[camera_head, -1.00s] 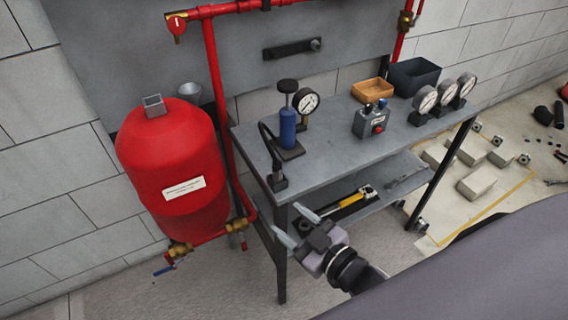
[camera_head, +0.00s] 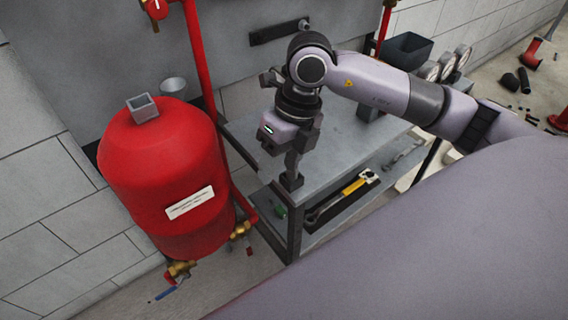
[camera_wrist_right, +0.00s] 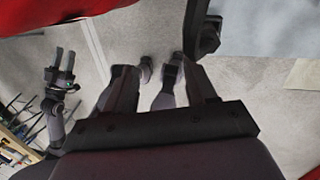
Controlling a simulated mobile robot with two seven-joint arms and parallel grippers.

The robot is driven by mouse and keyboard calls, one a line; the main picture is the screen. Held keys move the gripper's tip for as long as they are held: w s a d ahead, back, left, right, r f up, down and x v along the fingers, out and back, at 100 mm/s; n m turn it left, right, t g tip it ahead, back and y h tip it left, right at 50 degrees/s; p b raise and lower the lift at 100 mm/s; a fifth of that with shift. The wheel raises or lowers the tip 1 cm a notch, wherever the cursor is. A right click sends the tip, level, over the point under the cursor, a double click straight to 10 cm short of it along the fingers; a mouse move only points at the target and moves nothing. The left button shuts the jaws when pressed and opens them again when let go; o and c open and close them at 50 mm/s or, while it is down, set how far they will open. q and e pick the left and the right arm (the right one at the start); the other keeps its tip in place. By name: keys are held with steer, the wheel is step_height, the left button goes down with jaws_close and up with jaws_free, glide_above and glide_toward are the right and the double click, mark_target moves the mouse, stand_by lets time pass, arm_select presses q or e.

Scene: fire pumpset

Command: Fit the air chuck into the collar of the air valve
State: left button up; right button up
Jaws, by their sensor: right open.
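The air chuck (camera_head: 292,181) is a small black piece in a holder at the front left corner of the workbench. It also shows in the right wrist view (camera_wrist_right: 207,38). My right gripper (camera_head: 295,152) is just above it, open, with empty-looking jaws in the wrist view (camera_wrist_right: 158,68). I cannot tell whether it touches the chuck. A grey square open collar (camera_head: 143,107), apparently the air valve's, stands on top of the red tank (camera_head: 165,175). My left gripper (camera_wrist_right: 62,66) shows only in the right wrist view, fingers apart. My right arm hides most of the pump and its hose.
The workbench (camera_head: 225,128) has gauges (camera_head: 446,65) and a dark bin (camera_head: 407,50) at its right. A red pipe (camera_head: 203,70) rises between tank and bench. The lower shelf holds a yellow-handled tool (camera_head: 355,186). Above the tank is open room.

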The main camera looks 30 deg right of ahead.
steer(key=d, duration=0.1)
steer(key=w+d+r+h, duration=0.1)
steer(key=d, duration=0.1)
steer(key=w+d+t+h, duration=0.1)
steer(key=shift+w+d+r+m, duration=0.1)
steer(key=shift+d+r+m, duration=0.05)
steer(key=shift+m, duration=0.25)
steer(key=shift+w+d+h, duration=0.1)
steer(key=shift+d+h, duration=0.2)
steer(key=shift+h, duration=0.1)
steer(key=f, duration=0.7)
steer(key=shift+w+a, duration=0.2)
steer(key=shift+r, duration=0.1)
jaws_close()
